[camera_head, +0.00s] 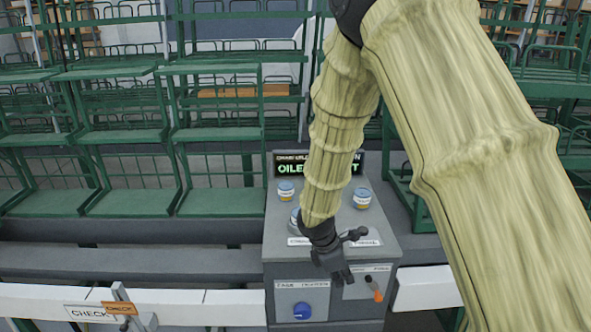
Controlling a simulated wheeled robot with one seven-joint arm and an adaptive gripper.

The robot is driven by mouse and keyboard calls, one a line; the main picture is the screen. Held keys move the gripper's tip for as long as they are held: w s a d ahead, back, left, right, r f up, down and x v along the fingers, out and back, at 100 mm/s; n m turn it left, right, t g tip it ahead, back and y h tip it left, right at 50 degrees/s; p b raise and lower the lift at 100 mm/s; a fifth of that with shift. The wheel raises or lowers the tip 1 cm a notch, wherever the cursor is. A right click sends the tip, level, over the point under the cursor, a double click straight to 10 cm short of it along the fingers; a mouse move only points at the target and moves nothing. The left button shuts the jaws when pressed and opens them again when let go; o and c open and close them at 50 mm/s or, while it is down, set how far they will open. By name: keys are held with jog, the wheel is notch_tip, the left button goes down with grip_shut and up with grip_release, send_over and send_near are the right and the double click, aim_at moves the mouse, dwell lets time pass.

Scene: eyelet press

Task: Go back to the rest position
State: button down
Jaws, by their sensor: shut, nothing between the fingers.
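My gripper (343,258) is black, at the end of my pale, sleeved arm. It is shut with nothing in it and hangs over the front edge of the grey console (400,232), near a white label. The arm comes down from the top right and covers part of the console and its lit sign (290,168).
Blue-and-white jars stand on the console, one at left (286,190), one at right (362,197), one partly hidden. Its front has a blue knob (302,311) and an orange-tipped lever (376,291). Green racks (120,135) stand behind. A white rail (225,307) crosses the front.

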jog(key=s+a+f+m+g+y, duration=0.1)
jog(key=s+f+m+y, duration=0.6)
jog(key=s+f, duration=1.2)
jog(key=s+d+f+m+h, duration=0.1)
jog(key=s+d+f+m, duration=0.2)
jog(key=s+m, duration=0.2)
jog(key=s+d+f+m+h, duration=0.1)
jog(key=s+d+f+m, duration=0.2)
jog(key=s+m, duration=0.3)
jog(key=s+f, duration=0.1)
jog(key=s, duration=0.3)
jog(key=shift+s+f+t+h, duration=0.2)
jog(key=shift+f+t+h, duration=0.05)
jog(key=shift+t+h, duration=0.15)
